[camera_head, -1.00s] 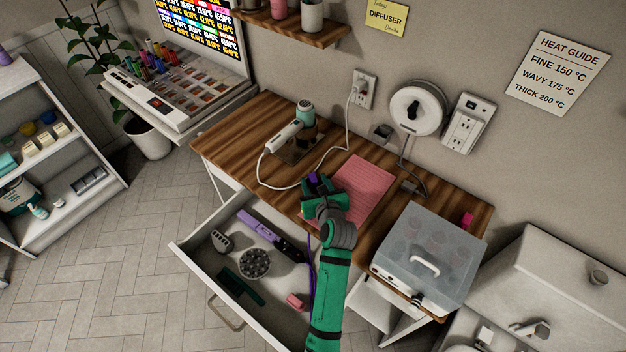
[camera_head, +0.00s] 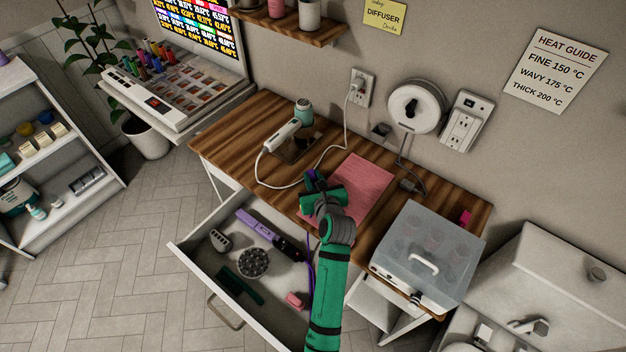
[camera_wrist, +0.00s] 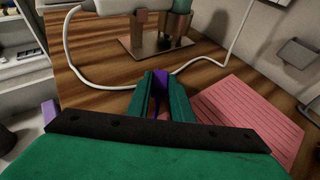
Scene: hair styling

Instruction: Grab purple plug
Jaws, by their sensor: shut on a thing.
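The purple plug (camera_wrist: 159,84) is between the two green fingers of my gripper (camera_wrist: 160,90) in the wrist view. My gripper is shut on it and holds it over the wooden table, near the pink sheet. In the head view my gripper (camera_head: 317,180) covers most of the plug, and only a bit of purple shows at its tip. A purple cord (camera_head: 310,262) hangs below my gripper into the open drawer. A purple styling tool (camera_head: 262,230) lies in the drawer.
The pink lined sheet (camera_head: 362,190) lies on the table. A white dryer with its cord (camera_head: 283,135) rests on a stand behind. A wall outlet (camera_head: 361,88), a switched outlet box (camera_head: 467,122) and a clear-lidded box (camera_head: 425,255) are around. The open drawer (camera_head: 185,247) juts forward.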

